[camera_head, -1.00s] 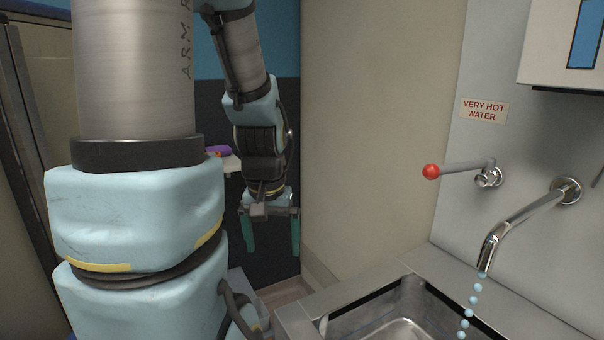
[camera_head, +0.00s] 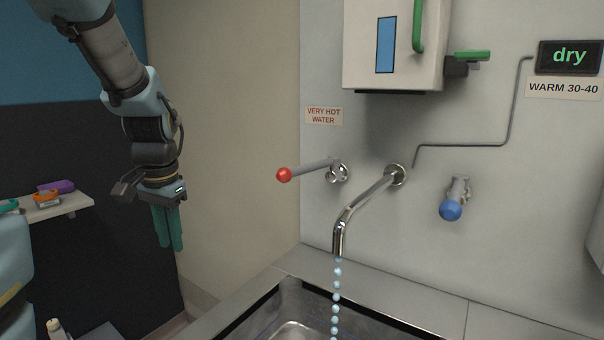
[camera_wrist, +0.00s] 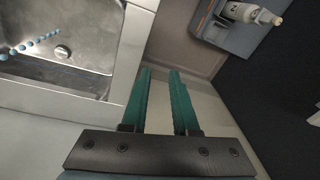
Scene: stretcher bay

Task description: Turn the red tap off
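The red tap is a lever with a red ball knob (camera_head: 284,174) on a grey metal arm. It is fixed to the steel wall panel below a "VERY HOT WATER" label (camera_head: 324,116), and its lever points out to the left. Pale blue drops (camera_head: 336,287) fall from the curved chrome spout (camera_head: 354,207) beside it. My gripper (camera_head: 170,247) hangs pointing down, left of and apart from the red knob. In the wrist view its green fingers (camera_wrist: 161,72) are apart with nothing between them. The red tap is out of the wrist view.
The steel sink (camera_head: 275,318) lies below the spout. A blue-knobbed tap (camera_head: 451,209) is on the wall to the right. A white dispenser (camera_head: 393,45) with a green lever hangs above. A "dry" display (camera_head: 570,57) is at upper right. A shelf (camera_head: 75,208) stands left.

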